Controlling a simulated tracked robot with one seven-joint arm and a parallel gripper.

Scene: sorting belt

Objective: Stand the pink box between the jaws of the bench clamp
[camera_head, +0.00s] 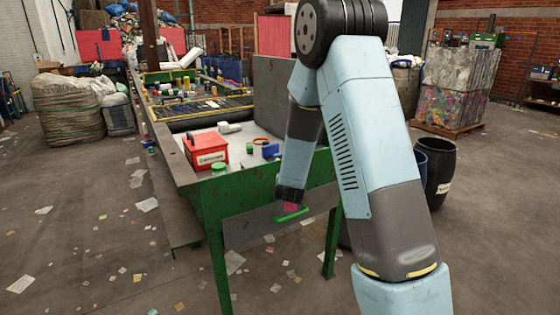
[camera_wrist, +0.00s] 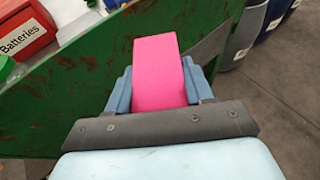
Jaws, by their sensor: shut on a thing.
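The pink box (camera_wrist: 157,75) is between the two blue-grey fingers of my gripper (camera_wrist: 160,88) in the wrist view. My gripper is shut on it, and the box sticks out past the fingertips. In the head view my gripper (camera_head: 290,203) hangs low in front of the green bench's near end, with a bit of the pink box (camera_head: 291,208) showing. A small blue object (camera_head: 270,151) on the bench top, right of centre, looks like the bench clamp. Its jaws are too small to make out.
A red batteries box (camera_head: 205,150) stands on the bench's left side, with a green-lidded jar (camera_head: 219,168) and an orange ring (camera_head: 262,141) nearby. The bench's green side (camera_wrist: 80,85) lies close beyond my gripper. A black barrel (camera_head: 441,170) stands at the right.

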